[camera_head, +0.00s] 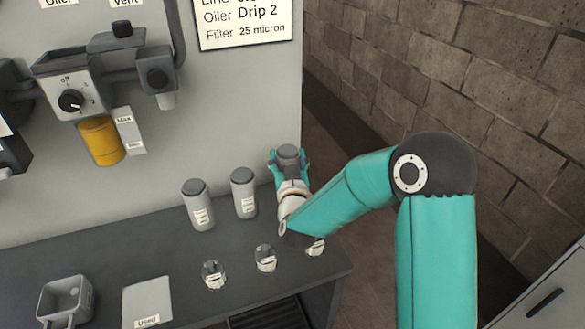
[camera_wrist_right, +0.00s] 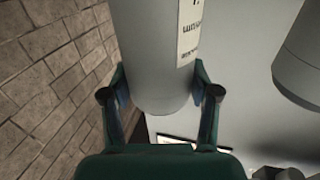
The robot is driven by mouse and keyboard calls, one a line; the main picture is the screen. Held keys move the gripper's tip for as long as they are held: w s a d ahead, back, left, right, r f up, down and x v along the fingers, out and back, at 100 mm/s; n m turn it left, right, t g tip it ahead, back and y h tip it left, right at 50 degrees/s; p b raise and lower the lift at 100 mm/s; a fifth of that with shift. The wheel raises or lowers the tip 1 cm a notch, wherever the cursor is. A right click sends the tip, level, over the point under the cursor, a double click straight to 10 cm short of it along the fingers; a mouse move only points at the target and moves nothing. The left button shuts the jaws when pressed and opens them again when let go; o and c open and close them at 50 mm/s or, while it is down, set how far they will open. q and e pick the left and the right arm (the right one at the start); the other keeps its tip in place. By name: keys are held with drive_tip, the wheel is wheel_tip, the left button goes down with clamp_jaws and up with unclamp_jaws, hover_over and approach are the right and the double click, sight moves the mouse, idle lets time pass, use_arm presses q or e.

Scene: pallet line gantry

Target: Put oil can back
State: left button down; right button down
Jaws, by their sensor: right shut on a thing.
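A grey cylindrical can with a dark cap (camera_head: 288,153) is held in my right gripper (camera_head: 289,165) at the right end of a row of cans. In the right wrist view the can (camera_wrist_right: 150,45) stands between the two fingers of my right gripper (camera_wrist_right: 160,92), with part of a label at its right side. Two similar cans, one at the left (camera_head: 198,206) and one in the middle (camera_head: 243,193), stand upright on the bench. My left gripper is not in view.
A grey panel with a dial unit (camera_head: 72,90) and a yellow bowl (camera_head: 101,141) rises behind. A block wall is at right.

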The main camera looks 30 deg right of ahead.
wheel_tip(320, 180, down, 4)
drive_tip(key=shift+r, duration=0.25)
drive_tip(key=shift+c, duration=1.4)
unclamp_jaws()
